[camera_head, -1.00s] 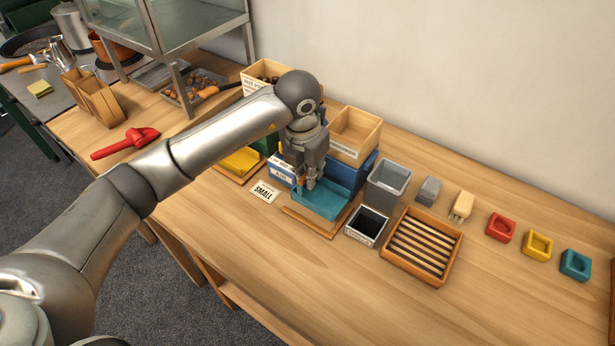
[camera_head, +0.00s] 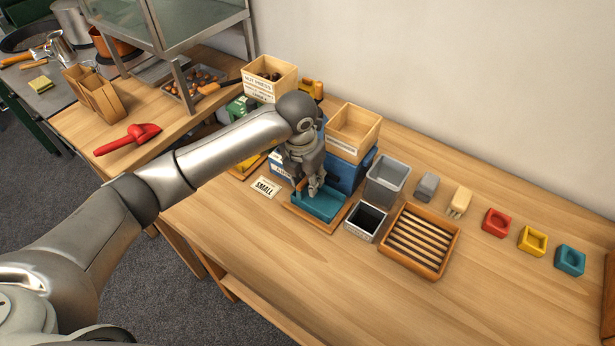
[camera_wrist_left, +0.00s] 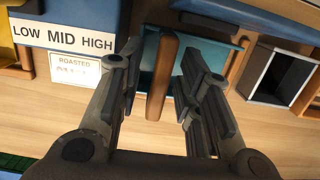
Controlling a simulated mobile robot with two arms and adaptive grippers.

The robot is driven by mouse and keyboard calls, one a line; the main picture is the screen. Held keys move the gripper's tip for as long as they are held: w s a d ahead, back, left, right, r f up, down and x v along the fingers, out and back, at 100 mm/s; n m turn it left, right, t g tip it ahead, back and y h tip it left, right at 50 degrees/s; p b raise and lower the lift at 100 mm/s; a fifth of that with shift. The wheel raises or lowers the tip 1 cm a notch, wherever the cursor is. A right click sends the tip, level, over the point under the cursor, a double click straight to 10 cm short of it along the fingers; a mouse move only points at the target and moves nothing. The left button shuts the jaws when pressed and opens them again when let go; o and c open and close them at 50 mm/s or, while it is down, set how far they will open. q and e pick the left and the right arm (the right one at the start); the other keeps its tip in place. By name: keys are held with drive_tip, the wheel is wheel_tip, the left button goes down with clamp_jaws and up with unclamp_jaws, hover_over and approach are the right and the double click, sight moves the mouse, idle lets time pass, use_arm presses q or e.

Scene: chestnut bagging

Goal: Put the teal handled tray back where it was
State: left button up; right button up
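The teal tray (camera_head: 319,207) sits on a wooden base (camera_head: 298,217) at the front of a blue machine (camera_head: 345,176). It also shows in the left wrist view (camera_wrist_left: 180,62), with its brown wooden handle (camera_wrist_left: 161,80) pointing toward me. My left gripper (camera_head: 313,192) is over the tray's handle end. In the left wrist view my left gripper (camera_wrist_left: 163,92) is open, with one finger on each side of the handle and a gap on both sides. The gripper hides part of the tray in the head view. My right gripper is not in view.
A small dark-lined bin (camera_head: 366,222) and a grey bin (camera_head: 387,180) stand right of the tray. A slatted wooden tray (camera_head: 419,241) lies beyond them. The right front of the table is clear.

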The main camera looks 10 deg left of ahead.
use_arm(q)
drive_tip(key=shift+r+p, duration=0.3)
wheel_tip(320, 180, up, 12)
drive_tip(key=s+b, duration=0.1)
drive_tip(key=b, duration=0.1)
drive_tip(key=shift+s+a+f+b, duration=0.2)
drive_tip(key=shift+s+a+b, duration=0.1)
drive_tip(key=shift+s+a, duration=0.05)
drive_tip(key=shift+f, duration=0.1)
